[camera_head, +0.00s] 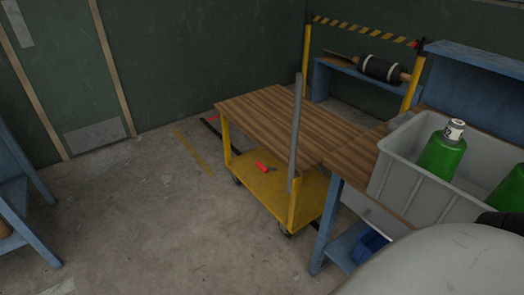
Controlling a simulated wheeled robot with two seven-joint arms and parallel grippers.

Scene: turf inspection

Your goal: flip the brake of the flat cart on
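The cart (228,145) stands in the middle of the view, with yellow posts, a brown wooden top (265,112) and a yellow lower deck (285,195). Dark casters show at its near corners, one at the left (237,181) and one at the front (285,234). A grey upright bar (296,130) rises at its near right side. A small red-handled item (262,167) lies on the lower deck. I cannot make out which part is the brake or how it is set. Neither of my grippers is in view.
A blue-framed bench (326,225) stands right of the cart, bearing a grey crate (408,195) with green bottles (440,158). Blue shelving (25,180) stands at the left. Yellow posts with a striped barrier (365,31) stand behind. The concrete floor (150,225) at left is clear.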

